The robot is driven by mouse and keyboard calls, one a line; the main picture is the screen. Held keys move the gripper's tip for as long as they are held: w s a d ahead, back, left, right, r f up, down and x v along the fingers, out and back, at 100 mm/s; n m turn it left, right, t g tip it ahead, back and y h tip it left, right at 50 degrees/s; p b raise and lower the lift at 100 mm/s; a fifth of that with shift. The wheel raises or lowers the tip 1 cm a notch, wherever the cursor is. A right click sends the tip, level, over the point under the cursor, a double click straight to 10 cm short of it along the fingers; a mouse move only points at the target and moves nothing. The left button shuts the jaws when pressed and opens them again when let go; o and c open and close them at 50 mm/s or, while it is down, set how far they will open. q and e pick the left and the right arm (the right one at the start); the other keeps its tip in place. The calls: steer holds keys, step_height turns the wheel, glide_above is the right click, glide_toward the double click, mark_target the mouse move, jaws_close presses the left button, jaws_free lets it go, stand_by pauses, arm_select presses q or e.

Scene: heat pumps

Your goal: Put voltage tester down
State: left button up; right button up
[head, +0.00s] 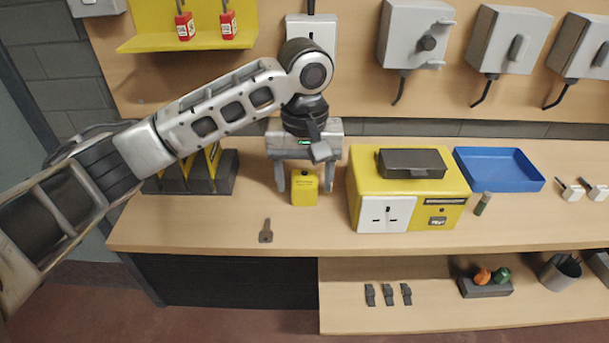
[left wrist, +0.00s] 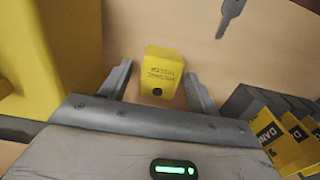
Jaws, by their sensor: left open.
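The voltage tester (head: 304,188) is a small yellow block. It stands on the wooden workbench (head: 225,228), left of a larger yellow box with white sockets. My left gripper (head: 304,186) is open, pointing down, with one finger on each side of the tester. In the left wrist view the tester (left wrist: 161,76) lies between the tips of the two spread fingers (left wrist: 158,88), with a gap visible on either side. Its base looks to be on the bench. My right gripper is in neither view.
The yellow socket box (head: 408,190) carries a dark case (head: 412,163). A blue tray (head: 498,169) lies to its right. A grey key (head: 266,231) lies near the front edge. A dark rack with yellow items (head: 205,176) stands left of my gripper. The bench front is mostly clear.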

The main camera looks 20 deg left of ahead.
mark_target(304, 179)
arm_select(q)
step_height(304, 179, up, 12)
steer(key=p, duration=0.2)
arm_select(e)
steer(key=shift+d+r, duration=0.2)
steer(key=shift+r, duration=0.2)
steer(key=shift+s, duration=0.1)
